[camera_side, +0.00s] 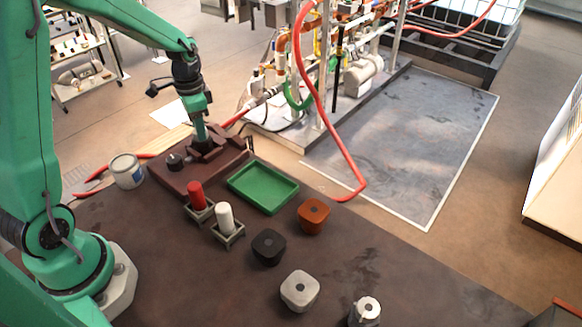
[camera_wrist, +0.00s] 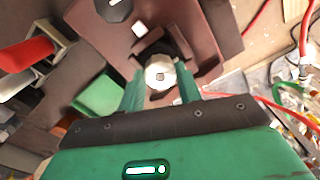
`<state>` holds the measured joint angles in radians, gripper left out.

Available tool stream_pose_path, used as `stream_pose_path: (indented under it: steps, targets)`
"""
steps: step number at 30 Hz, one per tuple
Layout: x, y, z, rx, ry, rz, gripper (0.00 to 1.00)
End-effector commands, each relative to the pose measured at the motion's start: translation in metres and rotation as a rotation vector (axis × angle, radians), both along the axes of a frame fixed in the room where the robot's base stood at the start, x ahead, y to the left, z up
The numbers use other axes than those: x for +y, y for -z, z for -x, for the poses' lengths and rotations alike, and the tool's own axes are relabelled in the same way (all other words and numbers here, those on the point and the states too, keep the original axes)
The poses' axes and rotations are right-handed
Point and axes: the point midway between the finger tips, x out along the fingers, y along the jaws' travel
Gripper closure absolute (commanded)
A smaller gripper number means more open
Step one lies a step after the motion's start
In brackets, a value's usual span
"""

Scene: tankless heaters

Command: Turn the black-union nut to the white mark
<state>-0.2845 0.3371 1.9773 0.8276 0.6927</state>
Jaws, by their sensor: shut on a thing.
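The black-union nut (camera_wrist: 157,49) sits on a brown fixture board (camera_side: 175,184), with a pale round end (camera_wrist: 160,74) facing the wrist camera. My gripper (camera_wrist: 160,80) has its two green fingers on either side of it and is shut on it. In the side view my gripper (camera_side: 203,140) points down over the back of the board, and its fingers and dark brackets hide most of the nut. A small white mark (camera_wrist: 139,29) shows on the board beside the nut in the wrist view. I cannot tell the nut's exact angle to it.
A second black knob (camera_side: 174,162) stands on the board. A green tray (camera_side: 263,187), a red cylinder (camera_side: 196,194) and a white cylinder (camera_side: 225,217) in holders stand nearby. Black (camera_side: 268,247), orange (camera_side: 313,215) and white (camera_side: 299,291) blocks lie on the table. A can (camera_side: 126,171) stands left.

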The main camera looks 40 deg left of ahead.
Motion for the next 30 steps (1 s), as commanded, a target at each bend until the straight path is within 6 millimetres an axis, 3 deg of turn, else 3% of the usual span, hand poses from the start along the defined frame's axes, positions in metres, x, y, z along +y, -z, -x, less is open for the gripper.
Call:
stream_pose_path:
  steps: [14, 15, 17, 30]
  targets:
    - [-0.0002, -0.0009, -0.001, -0.004, 0.019, -0.001, 0.89]
    - [-0.0002, -0.0009, -0.0009, -0.004, 0.019, -0.001, 0.58]
    - [-0.0002, -0.0008, -0.0009, -0.003, 0.019, -0.001, 0.47]
    - [0.0001, -0.0043, -0.0006, -0.003, 0.017, -0.001, 0.44]
